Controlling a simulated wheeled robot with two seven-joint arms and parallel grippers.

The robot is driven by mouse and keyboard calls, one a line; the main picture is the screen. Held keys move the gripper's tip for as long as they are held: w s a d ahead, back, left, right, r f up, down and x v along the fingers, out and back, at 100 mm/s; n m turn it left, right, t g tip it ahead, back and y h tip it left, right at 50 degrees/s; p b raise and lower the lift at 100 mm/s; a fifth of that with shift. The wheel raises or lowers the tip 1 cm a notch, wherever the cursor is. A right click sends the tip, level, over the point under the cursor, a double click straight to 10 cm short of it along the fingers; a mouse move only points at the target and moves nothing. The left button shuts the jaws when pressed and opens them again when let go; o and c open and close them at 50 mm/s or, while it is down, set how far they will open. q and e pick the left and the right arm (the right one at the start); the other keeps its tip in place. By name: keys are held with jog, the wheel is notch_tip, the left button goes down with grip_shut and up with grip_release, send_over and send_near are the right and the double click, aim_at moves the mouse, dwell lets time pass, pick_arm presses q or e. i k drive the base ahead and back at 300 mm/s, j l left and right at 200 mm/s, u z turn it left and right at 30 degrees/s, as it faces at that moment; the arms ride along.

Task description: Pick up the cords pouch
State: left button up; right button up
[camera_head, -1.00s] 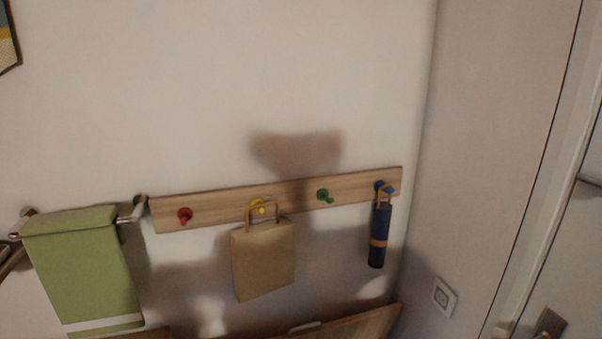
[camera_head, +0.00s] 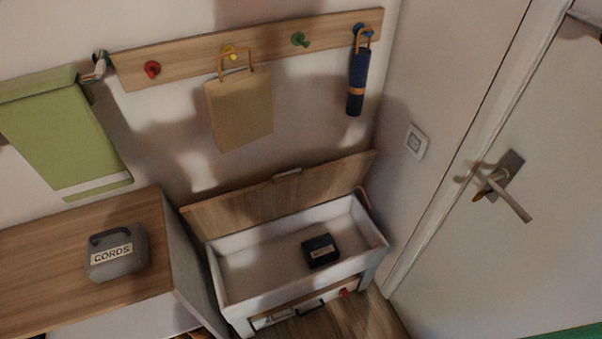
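The cords pouch (camera_head: 117,256) is a grey case with a dark handle and a pale label reading "CORDS". It sits on the wooden top of a cabinet (camera_head: 60,238) at the lower left, near that top's right edge. Neither of my grippers shows in the head view.
Right of the cabinet stands a white chest (camera_head: 262,295) with its wooden lid (camera_head: 265,202) raised and a small dark labelled box (camera_head: 320,251) inside. Above, a peg rail (camera_head: 200,55) holds a tan bag (camera_head: 240,108) and a blue umbrella (camera_head: 357,80). A door (camera_head: 500,250) is right.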

aim_at(118, 251)
jog(key=u, duration=1.4)
